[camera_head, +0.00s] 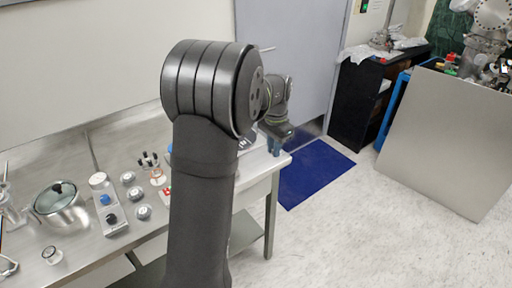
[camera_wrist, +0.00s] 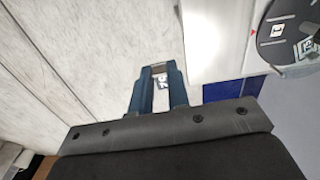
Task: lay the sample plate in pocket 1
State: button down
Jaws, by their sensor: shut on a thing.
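My gripper (camera_wrist: 160,92) shows in the wrist view with two blue fingers shut on a small pale piece, which seems to be the sample plate (camera_wrist: 160,72). A dark marking shows on it between the fingertips. At the upper right of the wrist view is a dark round disc (camera_wrist: 288,28) with small light marked squares on it, cut off by the picture edge. I cannot tell which square is pocket 1. The held piece is left of the disc and apart from it. In the head view my gripper (camera_head: 276,142) is near the bench's right end; the plate is too small to tell there.
A pale housing (camera_wrist: 215,40) bears the disc. On the bench (camera_head: 75,265) at left stand a lidded pot (camera_head: 60,205), a block with knobs (camera_head: 109,208), several small round weights and a small rack (camera_head: 152,168). A blue mat (camera_head: 312,172) lies on the floor.

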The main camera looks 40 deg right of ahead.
jog(key=shift+w+d+r+n, duration=0.2)
jog(key=shift+w+d+n, duration=0.3)
jog(key=shift+n, duration=0.5)
jog(key=w+d+r+n, duration=0.2)
jog(key=w+d+n, duration=0.4)
jog(key=n, duration=0.9)
jog(key=w+a+f, duration=0.1)
jog(key=w+f, duration=0.1)
jog(key=w, duration=0.2)
jog(key=w+a+f, duration=0.2)
jog(key=w, duration=0.2)
jog(key=w+a+f, duration=0.1)
jog(key=w+f, duration=0.2)
jog(key=w, duration=0.1)
jog(key=shift+a, duration=0.35)
jog(key=shift+f, duration=2.1)
jog(key=shift+f, duration=0.15)
jog(key=c, duration=1.4)
grip_release()
